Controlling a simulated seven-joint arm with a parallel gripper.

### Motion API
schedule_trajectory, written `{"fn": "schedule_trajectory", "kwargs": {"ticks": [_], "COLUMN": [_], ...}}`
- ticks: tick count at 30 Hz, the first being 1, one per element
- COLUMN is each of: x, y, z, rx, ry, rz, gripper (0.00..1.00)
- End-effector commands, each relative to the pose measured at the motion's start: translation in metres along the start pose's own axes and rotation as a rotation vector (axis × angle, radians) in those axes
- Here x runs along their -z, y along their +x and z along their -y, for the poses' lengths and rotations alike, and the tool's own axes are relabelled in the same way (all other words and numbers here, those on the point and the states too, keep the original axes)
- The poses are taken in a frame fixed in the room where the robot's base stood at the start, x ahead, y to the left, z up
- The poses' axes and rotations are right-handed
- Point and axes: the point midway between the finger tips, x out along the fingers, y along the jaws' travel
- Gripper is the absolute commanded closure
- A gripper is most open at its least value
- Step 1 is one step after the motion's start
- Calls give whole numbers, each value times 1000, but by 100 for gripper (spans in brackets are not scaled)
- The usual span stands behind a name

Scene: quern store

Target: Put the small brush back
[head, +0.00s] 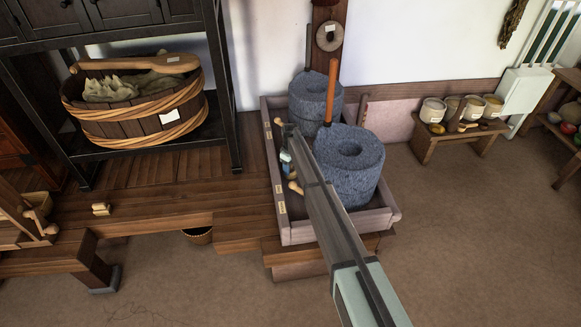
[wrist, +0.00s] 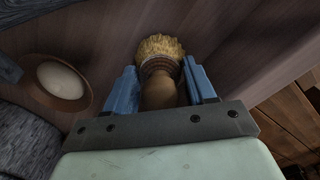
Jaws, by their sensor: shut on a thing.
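The small brush (wrist: 159,58) has pale straw-coloured bristles and a rounded brown wooden handle. In the wrist view my gripper (wrist: 160,80) is shut on it, with a blue finger on each side of the handle and the bristles pointing away from my wrist. In the head view my gripper (head: 286,158) is over the left part of a wooden tray (head: 282,222), beside the front stone quern (head: 349,165). The brush is too small and covered to make out clearly there. Whether it touches the tray is not clear.
A second quern (head: 312,96) stands behind, with an upright wooden handle (head: 331,90) nearby. A small wooden thing (head: 296,187) lies in the tray near my gripper. A round wooden piece with a pale face (wrist: 62,80) is left of the brush. A low bench (head: 448,150) holds pots at right.

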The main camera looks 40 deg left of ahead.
Motion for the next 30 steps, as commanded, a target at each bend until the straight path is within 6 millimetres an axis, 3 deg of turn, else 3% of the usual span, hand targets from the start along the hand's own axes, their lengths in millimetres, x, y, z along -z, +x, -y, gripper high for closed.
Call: {"fn": "schedule_trajectory", "kwargs": {"ticks": [1,2,9,20,30], "x": [0,0,0,0,0], "y": [1,1,1,-6,-62], "z": [0,0,0,0,0], "rx": [0,0,0,0,-2], "ry": [0,0,0,0,0], "rz": [0,0,0,0,-2], "gripper": [74,42,19,19,19]}}
